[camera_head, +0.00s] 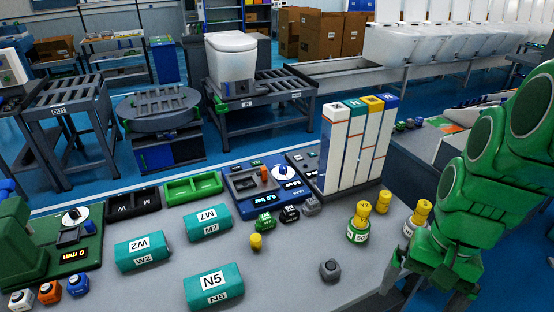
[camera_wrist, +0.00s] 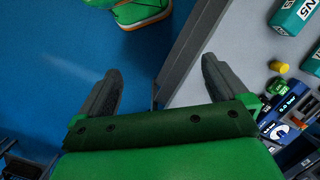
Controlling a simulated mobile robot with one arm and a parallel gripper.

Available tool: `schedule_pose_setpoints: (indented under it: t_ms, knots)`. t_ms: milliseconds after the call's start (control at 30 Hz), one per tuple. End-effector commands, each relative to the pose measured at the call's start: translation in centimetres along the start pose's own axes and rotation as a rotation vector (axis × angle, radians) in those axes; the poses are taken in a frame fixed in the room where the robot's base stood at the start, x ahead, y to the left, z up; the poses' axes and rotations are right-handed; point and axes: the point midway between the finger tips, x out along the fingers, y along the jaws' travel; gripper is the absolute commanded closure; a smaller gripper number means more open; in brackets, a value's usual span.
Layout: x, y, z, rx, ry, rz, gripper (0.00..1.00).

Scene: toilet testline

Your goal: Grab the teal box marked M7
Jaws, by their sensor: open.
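The teal box marked M7 (camera_head: 208,224) lies on the grey table in the head view, just in front of the green tray. Two similar teal boxes lie near it: W2 (camera_head: 143,252) to its left and N5 (camera_head: 213,287) in front of it. My gripper (camera_wrist: 161,72) is open and empty in the wrist view, over the table's edge and the blue floor. In the head view it is at the lower right, well right of the M7 box. Teal boxes (camera_wrist: 295,14) show partly at the wrist view's right edge; I cannot make out M7 there.
A black tray (camera_head: 134,203) and a green tray (camera_head: 193,187) stand behind the boxes. A yellow part (camera_head: 256,241), yellow-topped bottles (camera_head: 359,222) and a grey knob (camera_head: 330,269) stand between the M7 box and my arm. Tall white columns (camera_head: 352,150) rise behind.

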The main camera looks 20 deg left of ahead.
Motion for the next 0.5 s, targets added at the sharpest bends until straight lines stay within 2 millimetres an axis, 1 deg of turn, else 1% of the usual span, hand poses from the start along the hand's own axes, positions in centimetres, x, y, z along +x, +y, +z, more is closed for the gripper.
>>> schedule_pose_setpoints:
  t_ms: [33,100,500]
  knots:
    - [-0.3,-0.7,-1.0,0.010,-0.005,-0.009,0.00]
    - [-0.7,-1.8,-2.4,0.028,-0.011,-0.022,0.00]
    - [-1.9,-8.1,-9.4,0.115,-0.066,-0.096,0.00]
